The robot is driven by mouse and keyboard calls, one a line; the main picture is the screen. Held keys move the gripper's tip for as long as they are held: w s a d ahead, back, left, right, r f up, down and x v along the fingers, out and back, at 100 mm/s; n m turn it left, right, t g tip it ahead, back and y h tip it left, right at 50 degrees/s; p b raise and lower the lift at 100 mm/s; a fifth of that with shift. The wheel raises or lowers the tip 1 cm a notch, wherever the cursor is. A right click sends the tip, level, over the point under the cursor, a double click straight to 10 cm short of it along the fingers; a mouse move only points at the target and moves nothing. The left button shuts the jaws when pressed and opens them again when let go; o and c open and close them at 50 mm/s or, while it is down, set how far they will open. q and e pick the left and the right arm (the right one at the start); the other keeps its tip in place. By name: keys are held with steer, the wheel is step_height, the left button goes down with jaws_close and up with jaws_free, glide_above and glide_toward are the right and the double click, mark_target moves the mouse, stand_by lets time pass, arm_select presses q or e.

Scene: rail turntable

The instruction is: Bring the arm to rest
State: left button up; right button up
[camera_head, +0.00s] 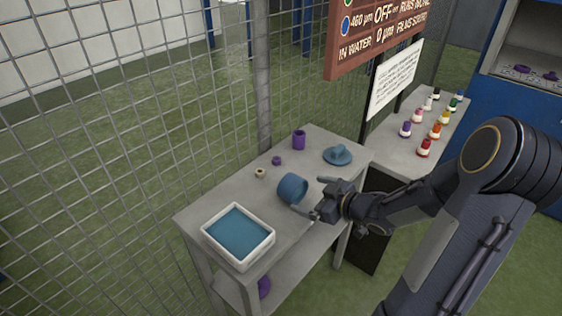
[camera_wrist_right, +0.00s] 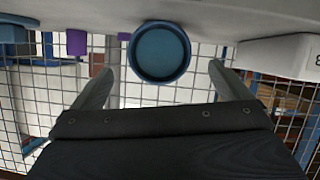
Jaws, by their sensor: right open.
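My right gripper (camera_head: 308,203) is in front of the grey table, close to a blue round cup-like thing (camera_head: 292,188) near the table's front edge. In the right wrist view, the gripper's two fingers (camera_wrist_right: 161,85) stand wide apart. The blue cup (camera_wrist_right: 160,53) shows beyond and between them, its round opening facing the camera. Nothing is held between the fingers. Whether a finger touches the cup cannot be told. My left gripper is in neither view.
The grey table (camera_head: 235,196) bears a white tray (camera_head: 262,254) with a blue inside, a purple cylinder (camera_head: 299,140), small rings, and a blue lid-like piece (camera_head: 338,154). Several small bottles (camera_head: 424,147) stand on a second table. A wire fence (camera_head: 150,110) runs behind.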

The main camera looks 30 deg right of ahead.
steer(key=shift+r, duration=0.1)
steer(key=s+r+m+g+h+p, duration=0.3)
steer(key=s+r+m+h, duration=0.4)
steer(key=r, duration=0.4)
steer(key=s+a+r+g+y+p, duration=0.1)
steer(key=s+a+g+y, duration=0.3)
steer(key=s+a, duration=1)
steer(key=s+y, duration=0.1)
steer(key=y, duration=0.1)
steer(key=shift+s+y+p, duration=0.2)
steer(key=shift+y+p, duration=0.1)
steer(key=shift+p, duration=0.1)
